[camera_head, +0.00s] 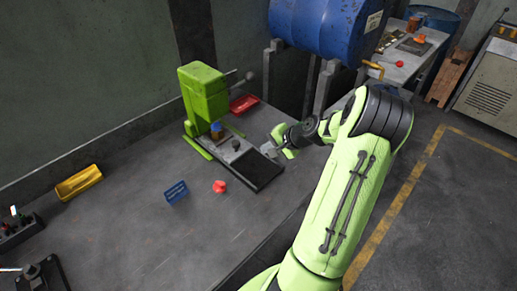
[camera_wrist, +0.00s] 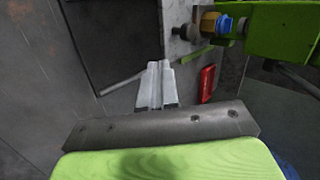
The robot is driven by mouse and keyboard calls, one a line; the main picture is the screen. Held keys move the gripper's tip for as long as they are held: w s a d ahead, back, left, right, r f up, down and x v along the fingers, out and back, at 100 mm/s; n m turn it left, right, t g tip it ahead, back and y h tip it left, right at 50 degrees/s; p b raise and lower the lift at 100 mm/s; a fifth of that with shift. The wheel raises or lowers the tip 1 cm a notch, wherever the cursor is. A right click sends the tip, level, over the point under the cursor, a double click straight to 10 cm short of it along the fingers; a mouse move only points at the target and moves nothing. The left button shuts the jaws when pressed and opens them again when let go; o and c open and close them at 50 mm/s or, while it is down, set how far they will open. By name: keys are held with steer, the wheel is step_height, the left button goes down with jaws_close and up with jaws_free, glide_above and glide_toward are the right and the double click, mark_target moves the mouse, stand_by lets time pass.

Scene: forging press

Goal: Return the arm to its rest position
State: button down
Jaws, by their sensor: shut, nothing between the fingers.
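My gripper (camera_head: 269,151) is at the end of my green arm, over the right edge of the table in the head view. It is just right of the dark base plate of the green press (camera_head: 203,92). In the wrist view, my gripper's two light fingers (camera_wrist: 156,86) are together with nothing between them. The press shows at the upper right of the wrist view, with a brass and blue fitting (camera_wrist: 219,24). My arm hides part of the table's right edge in the head view.
The table (camera_head: 130,215) holds a red part (camera_head: 219,186), a blue rack (camera_head: 176,192), a yellow bin (camera_head: 78,183) and a red tray (camera_head: 243,104). A blue barrel (camera_head: 325,28) lies on a stand behind. Floor on the right is open around a yellow line (camera_head: 395,205).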

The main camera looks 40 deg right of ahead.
steer(key=shift+v, duration=0.8)
steer(key=s+a+r+n+g, duration=0.1)
steer(key=a+r+n, duration=0.2)
steer(key=a, duration=0.4)
steer(key=a+r+n+g+h, duration=0.1)
steer(key=a+r+n+g, duration=0.1)
steer(key=a+r+n, duration=0.3)
steer(key=s+a+r+n+g, duration=0.1)
steer(key=a+r, duration=0.1)
steer(key=a, duration=0.6)
steer(key=s+a+r+n, duration=0.2)
steer(key=s+a+n, duration=0.1)
steer(key=s+a, duration=0.2)
steer(key=s+a+r+n, duration=0.3)
steer(key=s+a, duration=0.2)
steer(key=s, duration=0.5)
steer(key=shift+s+n+t+h, duration=0.35)
steer(key=shift+n+t+h, duration=0.05)
steer(key=shift+r, duration=0.1)
